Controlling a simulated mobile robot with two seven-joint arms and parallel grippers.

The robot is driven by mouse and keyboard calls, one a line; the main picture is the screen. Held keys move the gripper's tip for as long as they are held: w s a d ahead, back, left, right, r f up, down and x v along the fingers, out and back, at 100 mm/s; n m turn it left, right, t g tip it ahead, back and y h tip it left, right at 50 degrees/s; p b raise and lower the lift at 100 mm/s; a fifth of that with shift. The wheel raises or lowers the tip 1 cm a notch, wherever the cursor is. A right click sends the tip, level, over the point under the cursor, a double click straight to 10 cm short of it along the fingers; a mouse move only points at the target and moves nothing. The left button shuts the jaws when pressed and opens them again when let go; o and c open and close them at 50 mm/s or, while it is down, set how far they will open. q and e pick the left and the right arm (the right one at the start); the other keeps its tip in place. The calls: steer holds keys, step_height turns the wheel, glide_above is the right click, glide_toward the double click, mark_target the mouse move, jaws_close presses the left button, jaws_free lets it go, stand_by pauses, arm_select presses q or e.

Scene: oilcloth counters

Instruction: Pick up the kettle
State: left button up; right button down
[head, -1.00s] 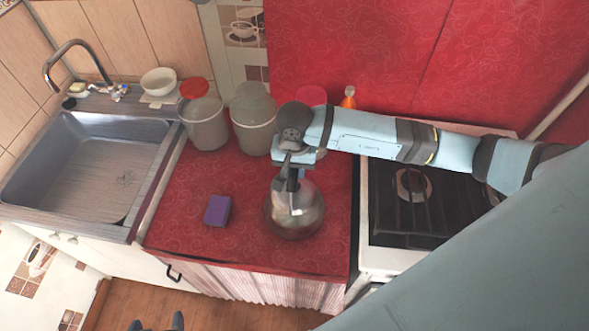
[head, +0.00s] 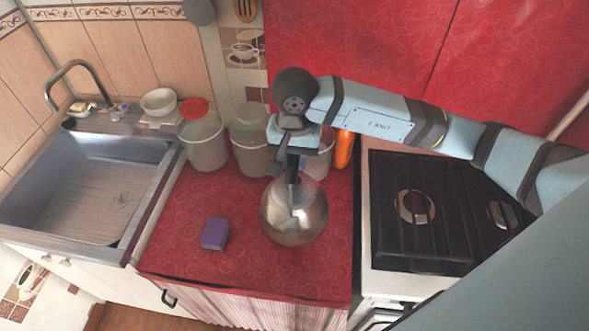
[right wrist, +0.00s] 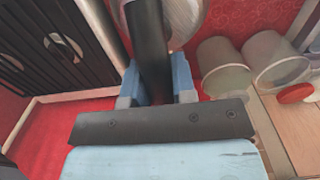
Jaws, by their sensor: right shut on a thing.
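The kettle (head: 294,218) is a round, shiny metal pot with a dark handle, over the front right part of the red counter in the head view. My right gripper (head: 292,165) comes down from above and is shut on the kettle's handle. In the right wrist view the dark handle (right wrist: 148,40) runs between the blue fingers of my right gripper (right wrist: 157,88), with part of the metal body behind it. The kettle looks roughly upright and seems raised off the counter, though its underside is hidden. My left gripper is out of view.
A purple box (head: 215,234) lies left of the kettle. Pale canisters (head: 203,145) stand along the back, with an orange bottle (head: 343,149) near the arm. The sink (head: 85,190) is left and the stove (head: 440,215) right.

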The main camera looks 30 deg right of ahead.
steer(key=shift+r+b, duration=0.55)
steer(key=shift+r, duration=3.55)
steer(key=f+n, duration=0.2)
steer(key=w+f+n+p, duration=0.1)
steer(key=f+n, duration=0.1)
steer(key=f, duration=0.1)
steer(key=d+f+n+p, duration=0.1)
steer(key=f+n, duration=0.1)
steer(key=f, duration=0.1)
steer(key=shift+w+f, duration=0.15)
steer(key=shift+f, duration=0.1)
steer(key=shift+d+f+n, duration=0.2)
steer(key=shift+f+n, duration=0.45)
steer(key=shift+n, duration=0.05)
steer(key=shift+r, duration=0.1)
